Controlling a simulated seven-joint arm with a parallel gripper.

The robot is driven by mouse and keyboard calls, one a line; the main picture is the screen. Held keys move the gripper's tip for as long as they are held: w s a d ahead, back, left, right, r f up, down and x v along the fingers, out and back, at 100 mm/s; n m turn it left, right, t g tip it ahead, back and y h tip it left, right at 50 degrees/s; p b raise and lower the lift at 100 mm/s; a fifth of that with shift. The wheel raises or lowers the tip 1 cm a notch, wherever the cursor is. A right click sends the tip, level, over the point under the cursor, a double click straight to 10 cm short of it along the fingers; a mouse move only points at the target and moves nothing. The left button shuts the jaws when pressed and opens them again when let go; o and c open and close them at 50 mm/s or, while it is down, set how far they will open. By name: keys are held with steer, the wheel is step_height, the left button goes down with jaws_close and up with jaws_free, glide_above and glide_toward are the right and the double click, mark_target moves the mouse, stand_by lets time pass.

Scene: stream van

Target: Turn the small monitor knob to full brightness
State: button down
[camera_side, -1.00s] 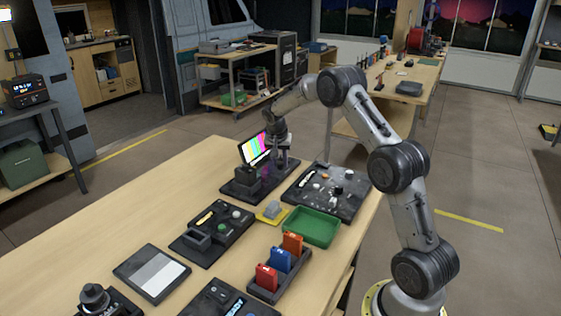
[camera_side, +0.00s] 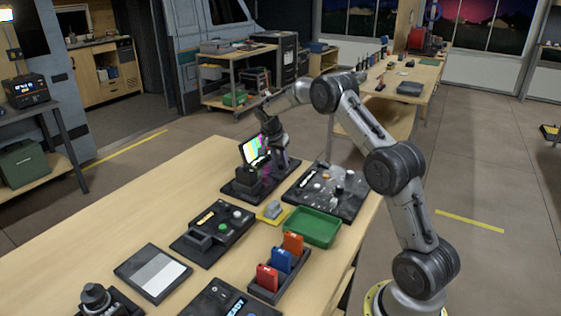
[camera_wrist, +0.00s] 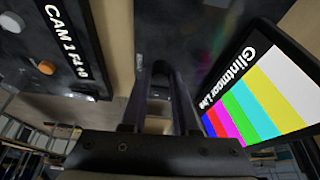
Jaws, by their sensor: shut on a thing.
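The small monitor (camera_side: 253,150) stands on a dark base (camera_side: 236,191) on the bench, its screen lit with colour bars. In the wrist view its screen (camera_wrist: 262,98) is at the right, tilted, with bright bars and white lettering. My gripper (camera_side: 279,165) is down at the right side of the monitor, low over the base. In the wrist view my gripper (camera_wrist: 160,72) points down close beside the screen, its fingers closed on the small monitor knob. The knob itself is hidden by the fingers, so its angle cannot be read.
A dark control panel (camera_side: 342,181) with small knobs lies right of the monitor base; its lettered edge shows in the wrist view (camera_wrist: 62,45). A green tray (camera_side: 312,228), a yellow plate with a grey block (camera_side: 272,212) and a button box (camera_side: 204,243) stand nearer. The bench's left side is clear.

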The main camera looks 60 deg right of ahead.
steer(key=c, duration=0.7)
jaws_free()
steer(key=shift+o, duration=0.2)
steer(key=v, duration=1.4)
steer(key=shift+f, duration=0.1)
